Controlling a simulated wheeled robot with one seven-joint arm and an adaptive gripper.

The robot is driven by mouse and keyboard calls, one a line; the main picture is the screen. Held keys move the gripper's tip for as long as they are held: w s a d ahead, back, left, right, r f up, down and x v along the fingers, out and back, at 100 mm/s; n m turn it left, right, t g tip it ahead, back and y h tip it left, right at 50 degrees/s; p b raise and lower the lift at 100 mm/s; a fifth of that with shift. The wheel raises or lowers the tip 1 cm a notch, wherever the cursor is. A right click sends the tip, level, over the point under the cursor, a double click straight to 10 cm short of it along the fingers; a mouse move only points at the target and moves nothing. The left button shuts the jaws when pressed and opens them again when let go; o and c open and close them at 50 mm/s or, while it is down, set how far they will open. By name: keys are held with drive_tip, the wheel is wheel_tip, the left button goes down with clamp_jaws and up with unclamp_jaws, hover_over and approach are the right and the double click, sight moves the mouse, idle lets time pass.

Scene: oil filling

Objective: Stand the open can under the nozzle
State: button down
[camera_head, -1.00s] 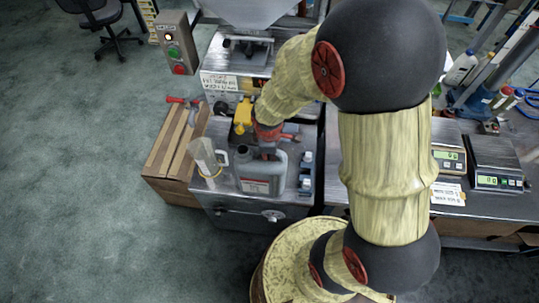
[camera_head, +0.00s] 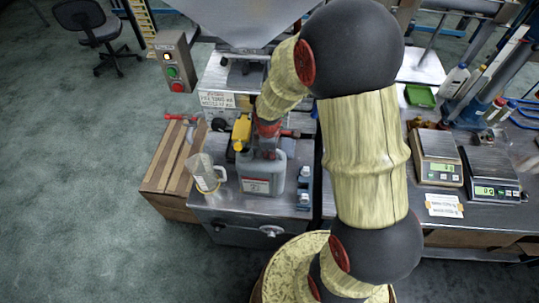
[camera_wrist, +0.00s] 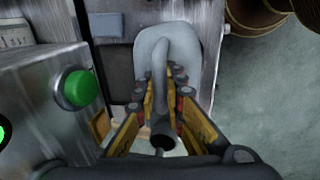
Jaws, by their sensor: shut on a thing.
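The grey can (camera_head: 262,178) is upright at the front of the steel machine's worktop (camera_head: 225,204), its label facing the front. My gripper (camera_head: 267,141) is above the can and shut on its handle. In the wrist view the fingers of my gripper (camera_wrist: 171,76) close around the handle of the can (camera_wrist: 150,42). A dark round opening shows at the near end of the handle, between the fingers. I cannot tell whether the can's base touches the worktop. The nozzle is not clearly seen; my arm and the yellow part (camera_head: 241,133) crowd that area.
A clear measuring jug (camera_head: 203,172) stands left of the can, and small blue-and-white bottles (camera_head: 304,187) stand to its right. A control box (camera_head: 174,60) with green and red buttons is at the back left. Scales (camera_head: 490,175) are on the right bench. A wooden crate (camera_head: 165,172) adjoins the left side.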

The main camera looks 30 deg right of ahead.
drive_tip(key=shift+f, duration=0.15)
drive_tip(key=c, duration=1.8)
unclamp_jaws()
wheel_tip(320, 180, up, 12)
drive_tip(key=s+a, duration=0.1)
drive_tip(key=shift+s, duration=0.35)
drive_tip(key=shift+f+m, duration=0.15)
drive_tip(key=shift+m, duration=0.15)
